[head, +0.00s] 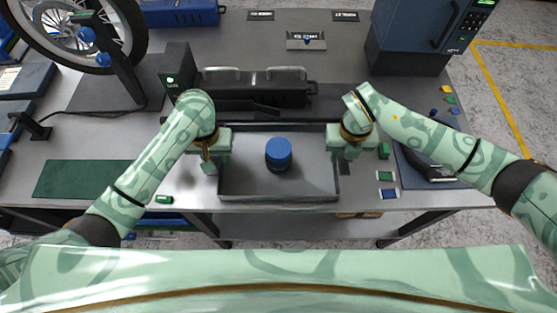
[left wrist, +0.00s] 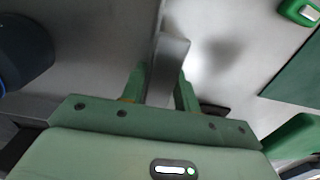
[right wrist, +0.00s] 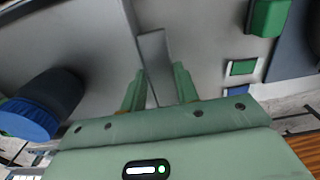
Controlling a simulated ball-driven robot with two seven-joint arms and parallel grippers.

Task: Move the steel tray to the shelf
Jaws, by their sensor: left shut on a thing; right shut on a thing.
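The steel tray (head: 310,186) is a shallow grey rectangular tray at the front edge of the workbench in the head view. A blue-lidded dark round container (head: 279,153) stands upright in it. My left gripper (head: 212,165) is shut on the tray's left side; the left wrist view shows its fingers on both sides of a metal tab (left wrist: 172,65). My right gripper (head: 345,152) is shut on the tray's right side, with a similar tab (right wrist: 153,62) between its fingers in the right wrist view. I cannot tell whether the tray is clear of the bench.
A black machine (head: 255,90) stands just behind the tray. A dark cabinet (head: 415,35) is at the back right. A bike wheel on a stand (head: 110,60) is at the back left. A green mat (head: 82,179) lies left, and small green and blue blocks (head: 388,193) lie right.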

